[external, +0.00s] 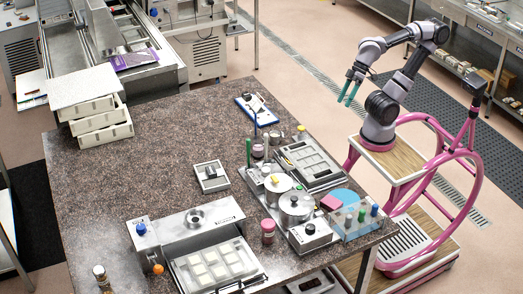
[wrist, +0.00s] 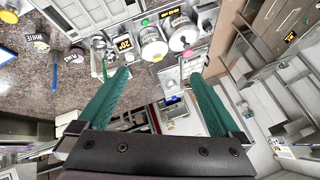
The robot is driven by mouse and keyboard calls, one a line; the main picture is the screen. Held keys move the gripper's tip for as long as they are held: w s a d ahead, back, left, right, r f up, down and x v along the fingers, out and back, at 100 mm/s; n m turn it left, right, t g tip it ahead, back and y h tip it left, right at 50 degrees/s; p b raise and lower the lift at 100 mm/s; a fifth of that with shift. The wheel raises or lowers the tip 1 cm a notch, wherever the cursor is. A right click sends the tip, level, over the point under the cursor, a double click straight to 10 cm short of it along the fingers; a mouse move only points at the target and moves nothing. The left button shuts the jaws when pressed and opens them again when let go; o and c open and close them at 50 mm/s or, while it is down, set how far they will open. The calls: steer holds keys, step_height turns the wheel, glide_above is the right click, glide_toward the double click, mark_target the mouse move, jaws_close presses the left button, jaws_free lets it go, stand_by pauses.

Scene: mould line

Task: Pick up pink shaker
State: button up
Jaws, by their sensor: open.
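My gripper (external: 350,92) is raised beyond the right edge of the worktop, well apart from the shaker. Its two green fingers are spread wide with nothing between them, as the wrist view (wrist: 159,76) also shows.
White stacked drawers (external: 100,118) are far left. The worktop's middle is mostly clear.

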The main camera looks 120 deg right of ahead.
steer(key=w+a+f+m+g+y, duration=0.2)
steer(key=w, duration=0.7)
steer(key=w+a+f+m+g+y, duration=0.2)
steer(key=w+a, duration=0.1)
steer(key=w, duration=0.6)
steer(key=w+a+f+m+g+y, duration=0.1)
steer(key=w+a+f+m+g, duration=0.1)
steer(key=w, duration=0.7)
steer(key=m+g+y, duration=0.1)
steer(key=m+y, duration=0.6)
steer(key=m, duration=0.1)
glide_toward(268, 230)
steer(key=d+f, duration=0.1)
steer(key=s+d+f, duration=0.1)
steer(key=d+f, duration=0.1)
steer(key=shift+s+d, duration=0.15)
steer(key=shift+d, duration=0.05)
steer(key=shift+a+f+y, duration=0.3)
steer(key=shift+a, duration=0.15)
steer(key=x, duration=1)
steer(key=shift+r, duration=0.1)
steer(key=c, duration=1.5)
steer(key=shift+r, duration=0.1)
steer(key=shift+c, duration=0.2)
